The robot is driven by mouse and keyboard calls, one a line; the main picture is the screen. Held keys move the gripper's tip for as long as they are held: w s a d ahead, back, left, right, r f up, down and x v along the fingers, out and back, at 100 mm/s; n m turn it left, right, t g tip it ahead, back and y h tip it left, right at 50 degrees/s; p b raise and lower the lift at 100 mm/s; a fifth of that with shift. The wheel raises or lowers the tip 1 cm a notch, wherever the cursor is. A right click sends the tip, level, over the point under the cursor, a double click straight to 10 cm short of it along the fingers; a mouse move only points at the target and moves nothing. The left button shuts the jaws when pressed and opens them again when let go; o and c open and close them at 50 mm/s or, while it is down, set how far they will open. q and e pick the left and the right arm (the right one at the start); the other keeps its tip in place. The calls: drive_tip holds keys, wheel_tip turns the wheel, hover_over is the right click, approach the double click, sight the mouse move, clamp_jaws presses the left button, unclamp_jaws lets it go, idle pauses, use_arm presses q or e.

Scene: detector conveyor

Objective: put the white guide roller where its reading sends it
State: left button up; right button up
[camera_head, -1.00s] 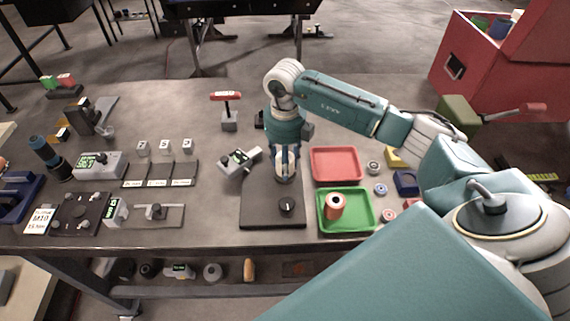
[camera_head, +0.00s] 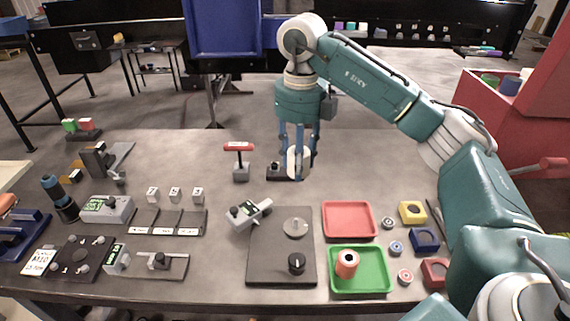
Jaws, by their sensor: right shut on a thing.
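My right gripper (camera_head: 298,170) is shut on the white guide roller (camera_head: 299,160), which is held upright between the fingers. It hangs above the table, behind the dark plate (camera_head: 262,266). That plate carries a bare grey round disc (camera_head: 295,226) and a black knob (camera_head: 296,263). A grey reader with a small display (camera_head: 250,212) stands tilted at its back left; its text is too small to read. A red tray (camera_head: 348,219) is empty. A green tray (camera_head: 360,284) in front of it holds an orange-red roller (camera_head: 346,262). My left gripper is not in view.
Small rings and yellow, blue and red blocks (camera_head: 412,212) lie right of the trays. Gauges and small labelled plates (camera_head: 168,221) fill the left side. The table's back middle is mostly clear.

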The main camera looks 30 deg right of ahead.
drive_tip(key=shift+r, duration=0.25)
drive_tip(key=s+a+f+m+b, duration=0.2)
drive_tip(key=s+a+f+m, duration=0.4)
drive_tip(key=m, duration=1.1)
drive_tip(key=s+a+f+m+b, duration=0.3)
drive_tip(key=s+a+f+m, duration=0.4)
drive_tip(key=m, duration=1.1)
drive_tip(key=shift+s+a+f, duration=0.25)
drive_tip(key=shift+s+f, duration=0.15)
drive_tip(key=shift+s, duration=0.5)
drive_tip(key=shift+w, duration=0.1)
